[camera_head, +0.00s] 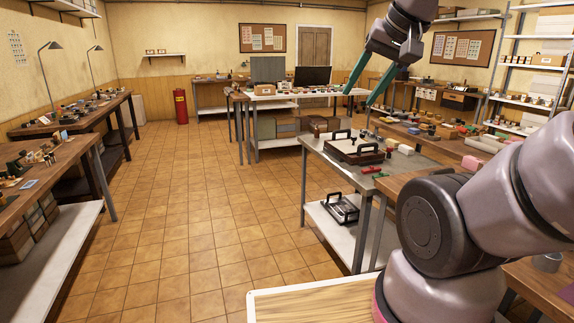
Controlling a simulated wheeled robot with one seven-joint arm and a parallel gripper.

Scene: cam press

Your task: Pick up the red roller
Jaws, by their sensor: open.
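My gripper (359,98) hangs in the upper right middle with its two long teal fingers spread apart, pointing down and empty. It is up in the air, and the grey-topped table (425,164) shows below it. A small red piece (371,170) lies on this table near its front edge, beside a black-handled tray. It may be the red roller, but it is too small to tell its shape. Other small red pieces lie among the parts farther back, so I cannot tell for sure which is the roller.
The black-handled tray (343,151) stands on the grey-topped table; a similar one (342,208) is on its lower shelf. Benches with parts line the left wall (62,131). A red fire extinguisher (181,106) stands at the back. The tiled floor (190,215) between is clear.

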